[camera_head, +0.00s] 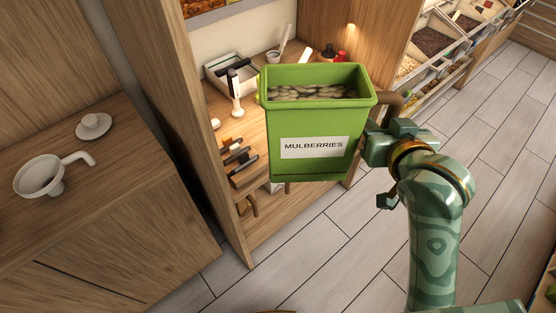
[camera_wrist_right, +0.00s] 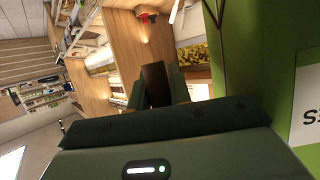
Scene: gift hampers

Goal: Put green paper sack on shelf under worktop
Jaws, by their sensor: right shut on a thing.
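A green bin (camera_head: 320,115) with a white label reading MULBERRIES and an open top full of pale oval pieces is held upright in the air. My right gripper (camera_head: 378,135) is shut on its brown handle (camera_head: 390,104) at its right side. In the right wrist view the green wall (camera_wrist_right: 285,60) fills the right side and the gripper (camera_wrist_right: 157,88) closes on the dark brown handle. I make out no separate green paper sack. The worktop (camera_head: 222,112) stands behind the bin, and the low shelf (camera_head: 275,236) under it is partly hidden by the bin. My left gripper is not in view.
The worktop holds a white tray (camera_head: 228,72), a white pestle-like tool (camera_head: 237,105) and several dark-handled tools. A cabinet upright (camera_head: 215,165) borders it on the left. The tiled floor (camera_head: 350,255) is clear.

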